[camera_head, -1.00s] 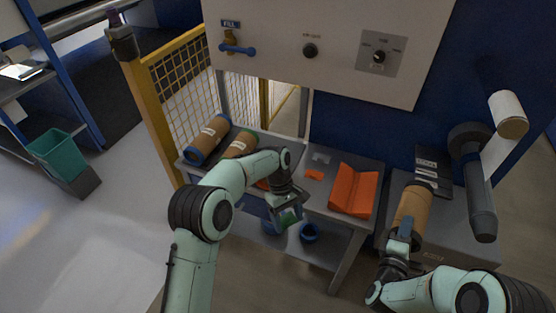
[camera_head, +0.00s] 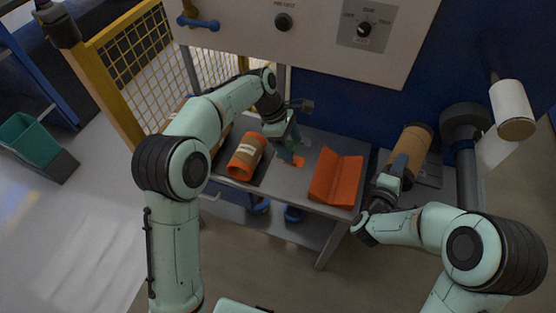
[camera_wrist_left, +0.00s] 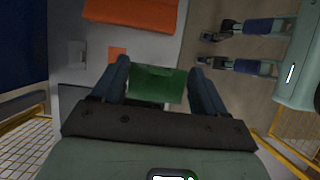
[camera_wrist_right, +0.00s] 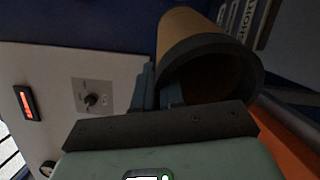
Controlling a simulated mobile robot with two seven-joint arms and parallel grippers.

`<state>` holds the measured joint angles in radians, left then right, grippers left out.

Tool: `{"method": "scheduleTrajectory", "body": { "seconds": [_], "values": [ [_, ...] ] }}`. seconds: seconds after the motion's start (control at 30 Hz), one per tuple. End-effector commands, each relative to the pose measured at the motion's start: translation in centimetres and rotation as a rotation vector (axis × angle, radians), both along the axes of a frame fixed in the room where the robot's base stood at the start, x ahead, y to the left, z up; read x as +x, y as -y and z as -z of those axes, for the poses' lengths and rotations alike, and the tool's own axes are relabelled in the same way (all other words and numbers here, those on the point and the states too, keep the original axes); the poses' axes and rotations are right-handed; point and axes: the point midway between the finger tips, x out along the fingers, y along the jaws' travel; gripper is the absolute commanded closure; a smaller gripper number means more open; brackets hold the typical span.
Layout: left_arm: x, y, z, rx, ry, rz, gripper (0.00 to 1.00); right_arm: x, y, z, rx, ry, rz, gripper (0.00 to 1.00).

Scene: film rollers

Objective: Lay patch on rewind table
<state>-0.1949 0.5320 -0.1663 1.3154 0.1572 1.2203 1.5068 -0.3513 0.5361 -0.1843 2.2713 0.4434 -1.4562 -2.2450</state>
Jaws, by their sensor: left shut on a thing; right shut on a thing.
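A green patch (camera_wrist_left: 157,86) is held between the fingers of my left gripper (camera_wrist_left: 158,92), which is shut on it. In the head view the left gripper (camera_head: 289,150) is over the grey table (camera_head: 285,188), close to an orange patch (camera_head: 299,162). Whether the green patch touches the table cannot be told. The orange patch (camera_wrist_left: 117,54) and a grey patch (camera_wrist_left: 77,54) lie on the table in the left wrist view. My right gripper (camera_head: 393,172) is shut on the near end of a brown roll (camera_head: 411,147), whose dark end ring (camera_wrist_right: 210,62) shows in the right wrist view.
An orange V-shaped cradle (camera_head: 336,178) stands on the table's right side. A white roll (camera_head: 512,108) is at far right. A control panel (camera_head: 310,25) stands behind; a yellow fence (camera_head: 130,70) is left.

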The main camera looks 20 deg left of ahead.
Motion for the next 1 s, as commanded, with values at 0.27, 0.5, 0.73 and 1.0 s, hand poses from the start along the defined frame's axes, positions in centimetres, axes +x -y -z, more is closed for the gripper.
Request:
{"method": "scheduleTrajectory", "body": {
  "seconds": [0.27, 0.5, 0.73, 1.0],
  "values": [
    [-0.3, 0.0, 8.3, 0.000, -0.010, -0.001, 0.55, -0.9, 0.0, 2.3, 0.000, -0.016, 0.000, 1.00],
    [-0.1, 0.0, 12.5, -0.001, -0.004, 0.001, 0.55, -1.1, 0.0, 2.8, 0.000, -0.020, 0.000, 1.00],
    [-0.1, 0.0, 14.1, 0.000, -0.004, -0.001, 0.55, -1.2, 0.0, 3.0, 0.000, -0.020, 0.000, 1.00],
    [-0.1, -0.1, 17.4, 0.000, -0.002, 0.000, 0.55, -1.3, 0.0, 3.4, 0.000, -0.023, 0.000, 1.00]
  ]
}}
